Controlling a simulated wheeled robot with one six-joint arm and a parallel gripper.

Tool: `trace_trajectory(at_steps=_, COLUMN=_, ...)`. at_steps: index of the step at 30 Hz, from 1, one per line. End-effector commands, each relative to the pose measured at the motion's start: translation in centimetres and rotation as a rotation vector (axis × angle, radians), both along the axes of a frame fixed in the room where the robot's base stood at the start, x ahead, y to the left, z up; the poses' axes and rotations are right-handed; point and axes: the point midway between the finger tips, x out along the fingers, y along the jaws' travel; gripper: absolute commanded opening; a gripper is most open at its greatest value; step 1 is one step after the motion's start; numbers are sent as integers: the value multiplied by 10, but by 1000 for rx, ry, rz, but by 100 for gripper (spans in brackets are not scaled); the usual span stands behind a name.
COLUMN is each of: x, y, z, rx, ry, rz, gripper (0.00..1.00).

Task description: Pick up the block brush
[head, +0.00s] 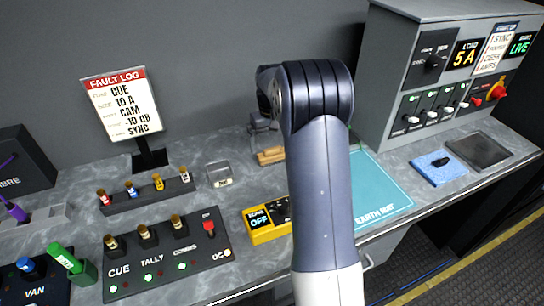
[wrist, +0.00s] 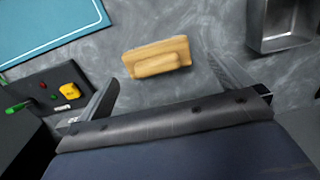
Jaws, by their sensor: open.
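The block brush (wrist: 157,57), a tan wooden block, lies on the grey worktop in the wrist view. It also shows in the head view (head: 270,156), partly hidden behind my arm. My gripper (wrist: 163,68) is open and empty, with one finger to the left of the brush and one to the right. The brush lies across the space between the fingertips, apart from both. I cannot tell the height of the fingers above the worktop. Only a small part of the gripper shows behind my arm in the head view.
A teal earth mat (head: 378,190) lies right of my arm. A yellow meter (head: 262,222) sits in front of the brush. A metal tray (wrist: 281,25) is right of the brush in the wrist view. A switch panel (head: 165,255) and grey console (head: 440,75) flank the area.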

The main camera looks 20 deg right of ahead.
Motion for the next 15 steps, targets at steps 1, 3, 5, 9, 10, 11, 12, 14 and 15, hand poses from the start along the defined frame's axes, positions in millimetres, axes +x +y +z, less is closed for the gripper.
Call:
trace_trajectory(at_steps=1, x=0, y=-1, z=-7, rx=1, ry=4, rz=-1, gripper=100)
trace_trajectory(at_steps=3, x=0, y=-3, z=-18, rx=1, ry=6, rz=-1, gripper=100)
trace_trajectory(at_steps=5, x=1, y=-3, z=-28, rx=1, ry=5, rz=0, gripper=100)
trace_trajectory(at_steps=9, x=1, y=-3, z=-42, rx=1, ry=2, rz=0, gripper=100)
trace_trajectory(at_steps=10, x=1, y=-3, z=-44, rx=1, ry=2, rz=0, gripper=100)
trace_trajectory(at_steps=11, x=1, y=-3, z=-45, rx=0, ry=2, rz=0, gripper=100)
trace_trajectory(at_steps=12, x=1, y=-3, z=-45, rx=0, ry=1, rz=0, gripper=100)
trace_trajectory(at_steps=14, x=1, y=-3, z=-45, rx=0, ry=1, rz=0, gripper=100)
trace_trajectory(at_steps=15, x=1, y=-3, z=-45, rx=0, ry=1, rz=0, gripper=100)
